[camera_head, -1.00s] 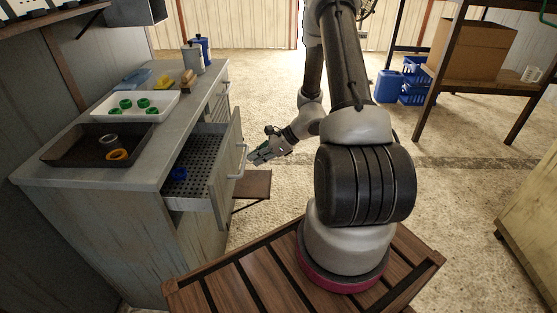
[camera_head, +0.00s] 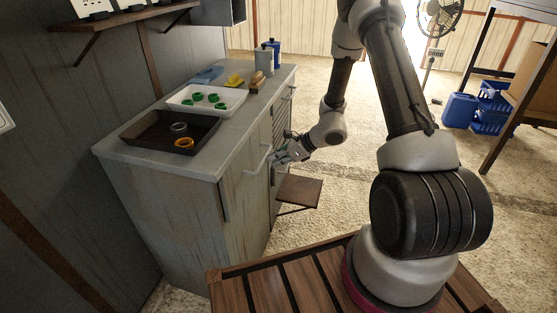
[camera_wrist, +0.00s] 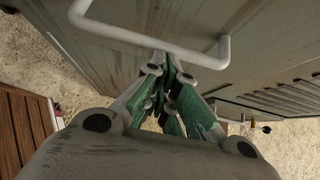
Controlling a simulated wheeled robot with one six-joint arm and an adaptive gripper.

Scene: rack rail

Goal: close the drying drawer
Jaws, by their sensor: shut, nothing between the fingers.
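The drying drawer (camera_head: 238,182) is in the grey cabinet (camera_head: 165,205) in the head view. Its front sits against the cabinet, and its inside is hidden. I cannot tell if a thin gap is left at its edge. Its pale bar handle (camera_head: 258,160) also shows in the wrist view (camera_wrist: 150,42). My gripper (camera_head: 278,157) is shut and empty, right beside the handle. In the wrist view my green-padded fingers (camera_wrist: 166,62) point at the drawer front (camera_wrist: 150,20), with their tips by the handle bar; I cannot tell if they touch.
On the countertop stand a dark tray (camera_head: 140,137) with a grey and an orange ring, and a white tray (camera_head: 178,100) with green rings. A small brown step (camera_head: 298,191) is below my gripper.

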